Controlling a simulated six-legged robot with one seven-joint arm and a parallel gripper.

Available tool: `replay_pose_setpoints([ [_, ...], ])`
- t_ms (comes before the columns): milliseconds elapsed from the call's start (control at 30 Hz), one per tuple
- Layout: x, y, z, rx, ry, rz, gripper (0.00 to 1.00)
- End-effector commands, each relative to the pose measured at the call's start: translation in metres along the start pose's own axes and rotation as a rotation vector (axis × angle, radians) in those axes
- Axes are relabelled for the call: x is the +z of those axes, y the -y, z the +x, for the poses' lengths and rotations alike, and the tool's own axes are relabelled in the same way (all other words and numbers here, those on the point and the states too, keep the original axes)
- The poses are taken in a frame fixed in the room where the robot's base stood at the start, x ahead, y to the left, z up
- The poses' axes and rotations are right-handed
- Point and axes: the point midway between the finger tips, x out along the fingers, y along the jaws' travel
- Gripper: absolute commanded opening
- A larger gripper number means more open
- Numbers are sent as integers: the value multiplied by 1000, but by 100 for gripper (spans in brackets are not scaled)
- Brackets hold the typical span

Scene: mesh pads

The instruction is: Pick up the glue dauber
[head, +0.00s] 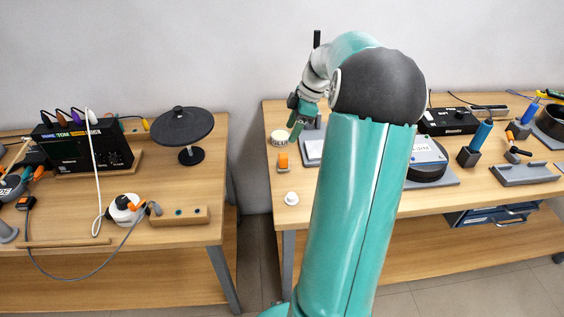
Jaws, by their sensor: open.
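A small cream pot (279,139) with dark lettering that seems to read GLUE stands near the left end of the right-hand bench (267,180). I cannot make out a separate dauber; it may be hidden in or behind the pot or my gripper. My gripper (295,132) is open, pointing down just to the right of the pot. Its fingertips are small here, and I cannot tell whether they touch anything.
A small orange block (283,161) on a grey base and a white knob-like piece (291,198) stand in front of the pot. A grey plate (313,150) lies to the right, partly behind my arm. A gap separates the left bench (190,232).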

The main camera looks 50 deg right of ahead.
Motion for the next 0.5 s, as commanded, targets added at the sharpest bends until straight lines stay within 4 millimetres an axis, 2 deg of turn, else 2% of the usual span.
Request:
replay_pose_setpoints([
  [33,10,-4,1,0,-15,-8,53],
  [100,18,-8,1,2,-27,-22,53],
  [267,22,-11,13,-1,-36,-34,53],
  [500,20,-10,59,-3,-35,-34,53],
])
